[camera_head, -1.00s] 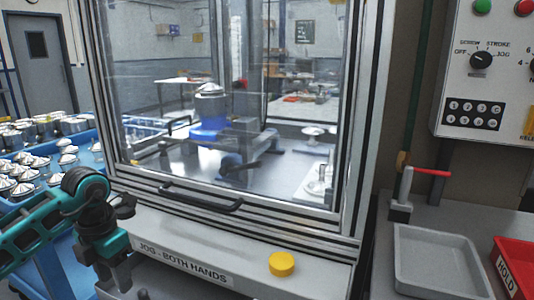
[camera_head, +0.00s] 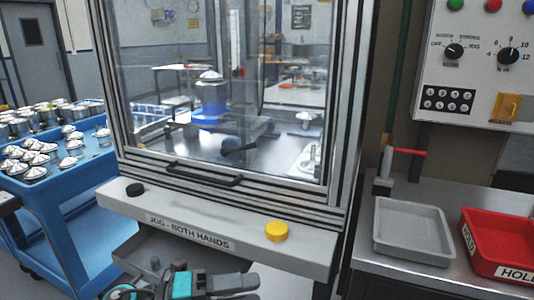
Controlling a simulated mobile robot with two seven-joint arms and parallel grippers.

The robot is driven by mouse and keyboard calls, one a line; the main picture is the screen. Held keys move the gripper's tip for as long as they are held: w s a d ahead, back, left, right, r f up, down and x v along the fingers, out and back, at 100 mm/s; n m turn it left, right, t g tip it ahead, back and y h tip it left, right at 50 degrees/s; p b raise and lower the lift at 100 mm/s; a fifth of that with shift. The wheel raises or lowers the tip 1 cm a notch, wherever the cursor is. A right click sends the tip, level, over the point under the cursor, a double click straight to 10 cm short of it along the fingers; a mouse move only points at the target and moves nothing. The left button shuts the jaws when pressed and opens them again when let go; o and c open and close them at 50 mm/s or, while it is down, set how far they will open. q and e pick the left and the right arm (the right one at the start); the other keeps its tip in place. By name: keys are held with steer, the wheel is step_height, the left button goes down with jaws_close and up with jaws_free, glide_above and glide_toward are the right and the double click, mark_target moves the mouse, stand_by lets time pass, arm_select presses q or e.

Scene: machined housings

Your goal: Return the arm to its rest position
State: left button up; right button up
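My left arm shows at the bottom edge in the head view, with teal and dark grey parts. Its dark gripper end (camera_head: 235,284) points right, below the front ledge of the glazed machine (camera_head: 225,190), and is partly cut off by the frame. I cannot tell whether its fingers are open or shut, and I see nothing held. My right gripper is not in view.
The ledge carries a black button (camera_head: 135,190) and a yellow button (camera_head: 277,231). A blue cart (camera_head: 75,190) with several metal parts stands left. A grey tray (camera_head: 412,230) and a red HOLD bin (camera_head: 500,262) stand on the right bench. A control panel (camera_head: 470,80) hangs above.

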arm_select(q)
steer(key=a+f+n+t+y+p, duration=0.1)
steer(key=a+f+n+t+y, duration=0.3)
steer(key=n+t, duration=0.5)
steer(key=a+f+n+t+y+p, duration=0.15)
steer(key=a+n+t+y, duration=0.35)
steer(key=n, duration=0.9)
steer(key=s+a+f+n+g+y, duration=0.2)
steer(key=s+f+n+g+y, duration=0.1)
steer(key=f, duration=0.4)
steer(key=s+a+f+n+g+y, duration=0.2)
steer(key=s+f+n+g+y, duration=0.1)
steer(key=s+f+n, duration=0.3)
steer(key=shift+s+a+f+g+y, duration=0.35)
steer(key=shift+s+f+y, duration=0.1)
steer(key=shift+s, duration=0.55)
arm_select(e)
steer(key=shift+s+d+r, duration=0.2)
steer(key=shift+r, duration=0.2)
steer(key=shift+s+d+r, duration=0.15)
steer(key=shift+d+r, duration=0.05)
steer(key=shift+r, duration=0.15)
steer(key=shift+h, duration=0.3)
